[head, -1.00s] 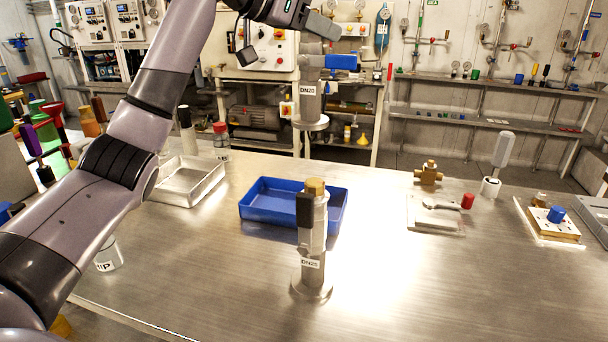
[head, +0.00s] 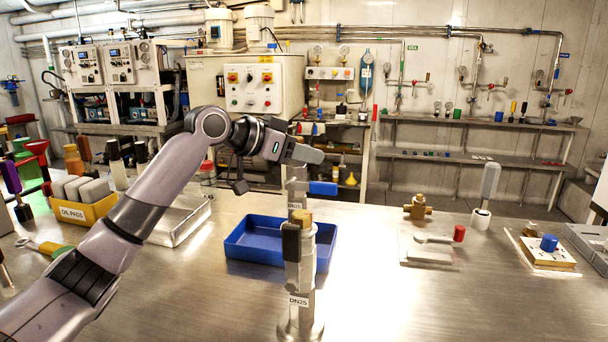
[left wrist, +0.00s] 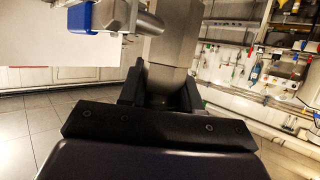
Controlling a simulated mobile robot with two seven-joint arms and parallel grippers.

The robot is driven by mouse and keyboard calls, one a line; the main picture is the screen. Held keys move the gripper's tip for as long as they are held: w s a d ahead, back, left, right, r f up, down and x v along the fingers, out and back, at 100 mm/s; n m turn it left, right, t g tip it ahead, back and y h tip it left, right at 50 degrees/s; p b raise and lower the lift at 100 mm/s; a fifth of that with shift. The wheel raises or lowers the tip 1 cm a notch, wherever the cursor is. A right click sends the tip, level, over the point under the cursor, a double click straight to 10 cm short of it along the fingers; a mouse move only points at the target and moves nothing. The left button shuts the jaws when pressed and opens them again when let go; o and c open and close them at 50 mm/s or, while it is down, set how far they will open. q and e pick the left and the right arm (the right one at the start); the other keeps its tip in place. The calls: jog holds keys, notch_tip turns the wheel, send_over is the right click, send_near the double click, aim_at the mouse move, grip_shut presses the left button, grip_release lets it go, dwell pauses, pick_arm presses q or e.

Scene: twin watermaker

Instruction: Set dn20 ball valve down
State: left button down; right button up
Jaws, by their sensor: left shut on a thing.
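The DN20 ball valve (head: 294,188) is a grey upright body with a blue handle (head: 322,188) and a DN20 label. It hangs below the grey piece at my left gripper (head: 285,150), and its lower end is hidden behind the DN25 valve (head: 307,255). I cannot tell whether its base touches anything. In the left wrist view, the dark fingers of my left gripper (left wrist: 160,92) are shut on a grey faceted metal part (left wrist: 169,50). A blue piece (left wrist: 95,16) shows beyond it at upper left. My right gripper is not in view.
A blue tray (head: 240,246) lies just left of the DN25 valve. A metal tray (head: 180,225) and a yellow OIL PADS box (head: 88,213) stand farther left. A brass fitting (head: 417,207) and a red-tipped lever fixture (head: 430,250) are right. Bare steel table lies front right.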

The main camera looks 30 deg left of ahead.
aim_at(303, 172)
pick_arm(q)
jog(key=shift+f+b, duration=0.3)
jog(key=shift+f, duration=1.6)
jog(key=c, duration=0.8)
grip_release()
jog(key=shift+f, duration=0.2)
jog(key=shift+s+r, duration=0.15)
jog(key=v, duration=1.1)
jog(key=shift+s+a+r+b, duration=0.15)
jog(key=shift+s+b, duration=0.15)
jog(key=shift+b, duration=0.1)
jog(key=shift+r, duration=0.15)
